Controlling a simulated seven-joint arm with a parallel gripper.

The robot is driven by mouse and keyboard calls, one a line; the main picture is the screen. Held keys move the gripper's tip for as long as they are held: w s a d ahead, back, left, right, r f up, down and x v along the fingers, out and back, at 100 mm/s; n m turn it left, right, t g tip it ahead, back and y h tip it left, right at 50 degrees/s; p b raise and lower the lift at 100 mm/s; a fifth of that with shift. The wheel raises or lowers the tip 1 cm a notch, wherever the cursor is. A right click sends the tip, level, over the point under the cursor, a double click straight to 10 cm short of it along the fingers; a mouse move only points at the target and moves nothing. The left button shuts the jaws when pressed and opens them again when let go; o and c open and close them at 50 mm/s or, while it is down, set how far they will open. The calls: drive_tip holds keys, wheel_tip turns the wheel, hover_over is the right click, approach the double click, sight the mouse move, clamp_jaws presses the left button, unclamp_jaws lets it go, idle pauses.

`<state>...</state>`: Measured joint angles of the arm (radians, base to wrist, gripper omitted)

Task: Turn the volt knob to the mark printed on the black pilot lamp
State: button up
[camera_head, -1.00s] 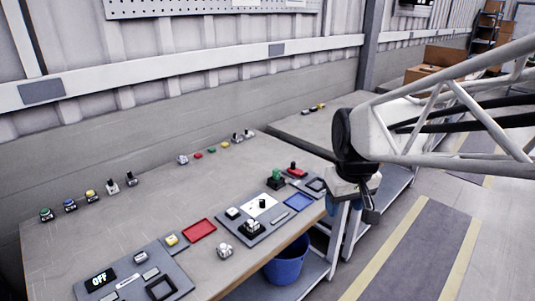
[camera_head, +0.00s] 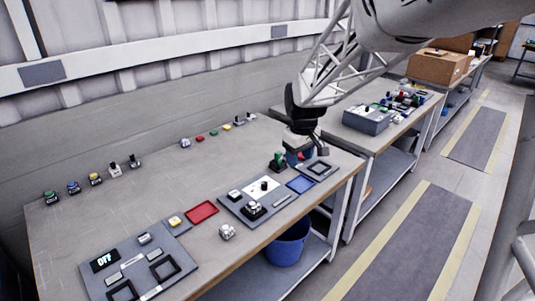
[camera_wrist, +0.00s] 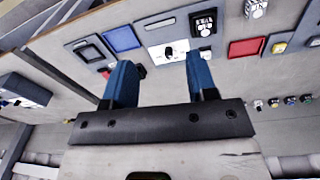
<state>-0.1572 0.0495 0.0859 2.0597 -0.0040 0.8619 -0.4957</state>
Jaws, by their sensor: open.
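A small black knob on a white plate, likely the volt knob (camera_head: 264,186), sits on the grey middle panel of the bench. In the wrist view this black knob (camera_wrist: 168,51) shows between my fingertips in the picture. Its pointer and scale marks are too small to read. My gripper (camera_head: 299,158) is above the right part of the bench, beyond the knob and to its right, apart from it. Its two blue fingers (camera_wrist: 160,62) are open with nothing between them. Several lamps stand along the back; I cannot tell which is the black pilot lamp, and no printed mark is legible.
A green-topped device (camera_head: 278,162) stands close to my gripper. A red tray (camera_head: 202,212), a blue tray (camera_head: 300,186) and a panel with an OFF display (camera_head: 104,260) lie on the bench. A blue bucket (camera_head: 287,249) is below.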

drive_tip(key=w+a+f+n, duration=0.2)
drive_tip(key=w+a+f, duration=0.4)
drive_tip(key=w+f, duration=0.3)
drive_tip(key=n+g, duration=0.1)
drive_tip(key=n, duration=0.1)
hover_over(264, 183)
wheel_tip(264, 183, down, 8)
drive_tip(key=shift+w+r, duration=0.1)
drive_tip(key=shift+r, duration=0.15)
drive_tip(key=shift+f, duration=0.15)
drive_tip(key=shift+f, duration=3.75)
drive_tip(key=c, duration=0.9)
